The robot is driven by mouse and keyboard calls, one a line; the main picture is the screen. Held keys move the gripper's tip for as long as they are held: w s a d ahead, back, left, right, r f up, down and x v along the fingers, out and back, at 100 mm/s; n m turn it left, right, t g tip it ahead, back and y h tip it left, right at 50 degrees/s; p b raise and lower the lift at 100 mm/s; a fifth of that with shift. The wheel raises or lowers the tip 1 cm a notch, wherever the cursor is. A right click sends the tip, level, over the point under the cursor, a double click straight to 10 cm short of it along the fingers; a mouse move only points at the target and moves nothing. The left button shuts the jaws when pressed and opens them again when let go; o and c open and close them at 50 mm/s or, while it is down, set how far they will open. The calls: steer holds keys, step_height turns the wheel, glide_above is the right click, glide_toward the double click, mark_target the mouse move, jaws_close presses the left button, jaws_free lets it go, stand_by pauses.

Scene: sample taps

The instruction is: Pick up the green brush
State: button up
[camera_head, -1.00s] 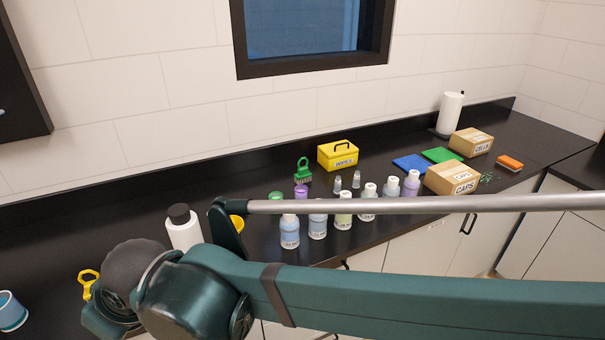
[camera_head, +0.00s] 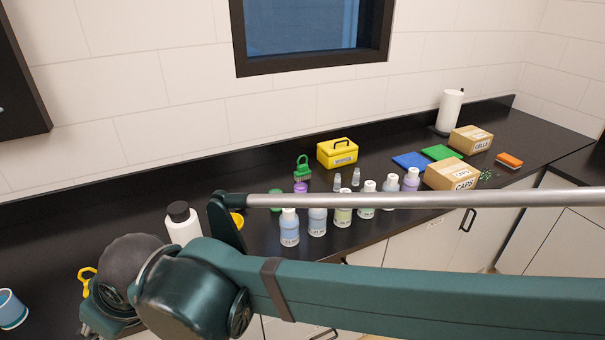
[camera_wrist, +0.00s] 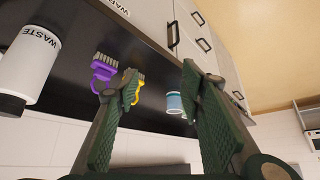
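The green brush (camera_head: 303,170) stands on the black counter near the wall in the head view, with its loop handle up and pale bristles down. It is left of the yellow wipes box. I do not see it in the wrist view. My gripper (camera_wrist: 160,78) is open in the wrist view, with nothing between its fingers. It is far to the left of the green brush, by the counter's left part. A purple brush (camera_wrist: 103,68) and a partly hidden yellow brush (camera_wrist: 137,92) show beyond its left finger.
Several bottles (camera_head: 289,228) stand in a row in front of the green brush. The yellow wipes box (camera_head: 338,155) is close on its right. A white waste bottle (camera_wrist: 30,62) and a blue-white cup (camera_wrist: 175,103) are near my gripper. My arm crosses the foreground.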

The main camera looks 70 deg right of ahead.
step_height(320, 180, up, 5)
steer(key=w+d+r+n+g+h+p, duration=0.1)
steer(key=w+d+r+n+h+p, duration=0.25)
steer(key=d, duration=0.65)
steer(key=w+d+r+g+y+p, duration=0.15)
steer(key=w+d+r, duration=0.35)
steer(key=d, duration=0.6)
steer(key=w+d+n+g+h+p, duration=0.2)
steer(key=d+n+g+p, duration=0.15)
steer(key=d, duration=1.95)
steer(key=n+g+p, duration=0.3)
steer(key=g+p, duration=0.1)
steer(key=p, duration=0.3)
glide_above(303, 167)
steer(key=w+a, duration=0.1)
steer(key=w, duration=0.2)
step_height(303, 167, down, 9)
steer(key=shift+y, duration=0.3)
step_height(303, 167, down, 9)
steer(key=shift+s+a+f, duration=0.1)
steer(key=shift+s, duration=0.05)
steer(key=shift+f, duration=0.15)
steer(key=shift+f, duration=0.15)
steer(key=shift+x, duration=1.15)
